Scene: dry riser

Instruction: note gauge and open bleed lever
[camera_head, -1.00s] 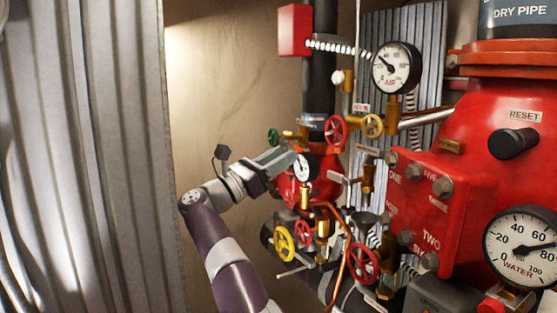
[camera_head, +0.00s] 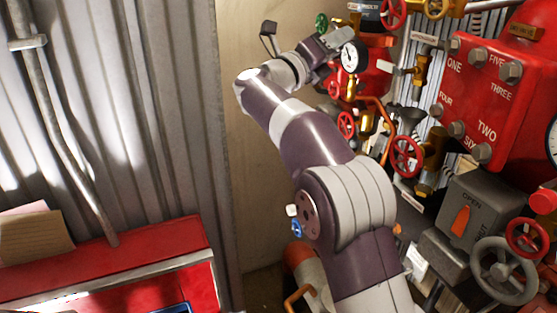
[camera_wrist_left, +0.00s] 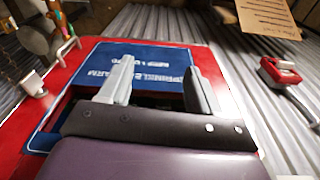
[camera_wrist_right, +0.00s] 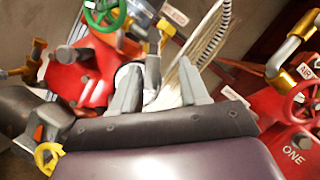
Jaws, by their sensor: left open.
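My right arm reaches up to the small white-faced gauge (camera_head: 354,56), and my right gripper (camera_head: 335,45) is beside it, partly hidden in the head view. In the right wrist view its fingers (camera_wrist_right: 160,90) are apart. The large water gauge (camera_head: 552,140) is cut off at the right edge. A brass valve (camera_head: 421,70) with a pale lever (camera_head: 396,69) is right of the small gauge; I cannot tell which lever is the bleed lever. My left gripper (camera_wrist_left: 155,85) is open and empty over a blue-lidded red box (camera_wrist_left: 135,58) and is not in the head view.
The red panel (camera_head: 500,85) with numbered bolts, a grey box (camera_head: 480,208) with an orange lever marked OPEN, and a grey handwheel (camera_head: 503,270) crowd the right side. Several small handwheels stand around the valves. A red cabinet (camera_head: 180,240) is lower left, against corrugated wall.

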